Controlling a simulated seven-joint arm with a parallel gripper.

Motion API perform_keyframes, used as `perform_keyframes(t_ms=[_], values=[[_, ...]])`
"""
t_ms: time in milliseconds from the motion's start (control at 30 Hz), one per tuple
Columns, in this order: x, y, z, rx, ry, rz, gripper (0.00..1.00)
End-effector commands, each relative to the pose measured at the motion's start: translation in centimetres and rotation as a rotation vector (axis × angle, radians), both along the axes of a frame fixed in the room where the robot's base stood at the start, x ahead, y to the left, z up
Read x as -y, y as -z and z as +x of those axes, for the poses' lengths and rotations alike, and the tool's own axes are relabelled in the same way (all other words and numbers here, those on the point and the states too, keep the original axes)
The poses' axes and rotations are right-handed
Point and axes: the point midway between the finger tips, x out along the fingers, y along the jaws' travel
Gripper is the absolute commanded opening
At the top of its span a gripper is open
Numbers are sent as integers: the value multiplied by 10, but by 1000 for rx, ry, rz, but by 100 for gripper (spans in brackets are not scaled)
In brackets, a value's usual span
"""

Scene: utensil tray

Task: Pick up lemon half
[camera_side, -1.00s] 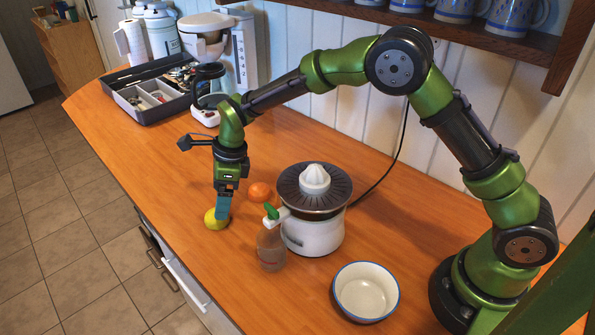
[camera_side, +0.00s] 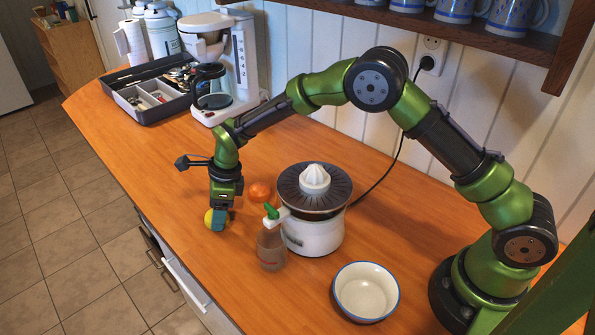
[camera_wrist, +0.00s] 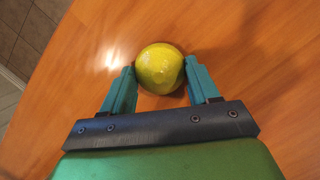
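The lemon half (camera_side: 209,218) is a yellow-green round piece on the wooden counter, left of the juicer. In the wrist view the lemon half (camera_wrist: 160,68) lies between the tips of my two teal fingers. My gripper (camera_side: 218,221) points down at the lemon half, low over the counter. In the wrist view my gripper (camera_wrist: 160,66) is spread wide, one finger on each side of the fruit and very close to it; I cannot tell whether they touch it. In the side view a finger hides part of the fruit's right side.
An orange fruit (camera_side: 260,192) lies just right of my gripper. The citrus juicer (camera_side: 312,235) with a glass (camera_side: 271,250) under its spout stands further right. A white bowl (camera_side: 366,291) is at the front right. The utensil tray (camera_side: 150,114) and coffee maker (camera_side: 245,70) stand behind.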

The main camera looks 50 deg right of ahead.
Motion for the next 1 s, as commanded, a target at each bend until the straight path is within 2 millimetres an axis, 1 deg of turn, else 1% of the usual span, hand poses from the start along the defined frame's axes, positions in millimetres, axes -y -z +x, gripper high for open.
perform_keyframes(t_ms=[33,100,267,367,467,700,867,967,1000], values=[[0,0,0,0,0,0,37],[0,0,0,1,0,0,29],[0,-1,0,1,0,0,29],[0,-5,1,3,0,0,29],[0,-19,1,5,-1,0,29],[-1,-68,1,6,-1,1,29],[0,-93,1,4,1,1,29],[2,-113,4,7,5,2,29],[6,-124,5,7,11,1,29]])
